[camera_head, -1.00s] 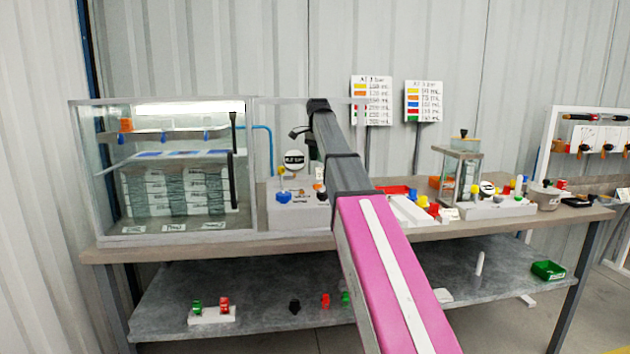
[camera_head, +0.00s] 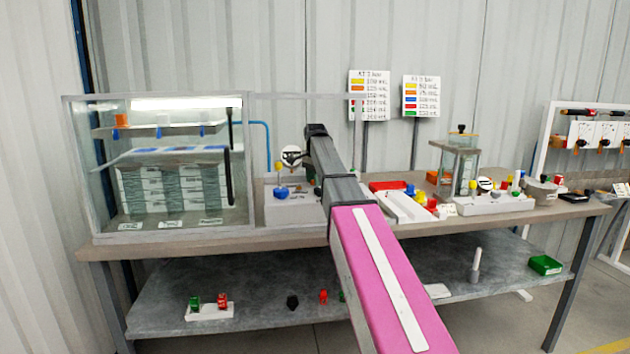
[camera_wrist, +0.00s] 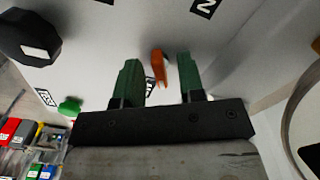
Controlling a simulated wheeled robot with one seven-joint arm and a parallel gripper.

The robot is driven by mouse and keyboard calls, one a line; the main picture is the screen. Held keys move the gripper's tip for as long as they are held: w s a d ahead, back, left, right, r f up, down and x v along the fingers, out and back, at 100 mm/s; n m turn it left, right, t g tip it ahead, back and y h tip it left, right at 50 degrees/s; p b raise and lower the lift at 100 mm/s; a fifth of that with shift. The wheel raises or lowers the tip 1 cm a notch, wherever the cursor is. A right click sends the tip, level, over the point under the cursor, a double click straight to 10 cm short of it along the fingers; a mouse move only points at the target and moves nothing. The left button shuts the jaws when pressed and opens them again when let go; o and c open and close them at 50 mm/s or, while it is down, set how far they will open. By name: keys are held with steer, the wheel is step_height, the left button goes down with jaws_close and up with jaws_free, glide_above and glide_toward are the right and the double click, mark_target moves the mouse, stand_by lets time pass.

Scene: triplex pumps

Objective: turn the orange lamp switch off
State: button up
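In the wrist view the orange switch (camera_wrist: 158,68) stands out from a pale panel. My gripper (camera_wrist: 158,62) has two green fingers, set apart with a clear gap between them. The orange switch shows in that gap, nearer the left finger; I cannot tell whether a finger touches it. In the head view my arm runs up to the bench and covers part of the white equipment there. The switch and my fingertips cannot be made out in that view.
A black knob (camera_wrist: 30,38) and a green knob (camera_wrist: 70,106) sit left of my gripper. A glass tank (camera_head: 165,165) stands at the bench's left.

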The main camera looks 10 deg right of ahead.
jaws_close()
steer(key=shift+n, duration=0.4)
steer(key=n, duration=0.5)
steer(key=shift+n, duration=0.3)
steer(key=n, duration=0.5)
steer(key=shift+n, duration=0.4)
jaws_free()
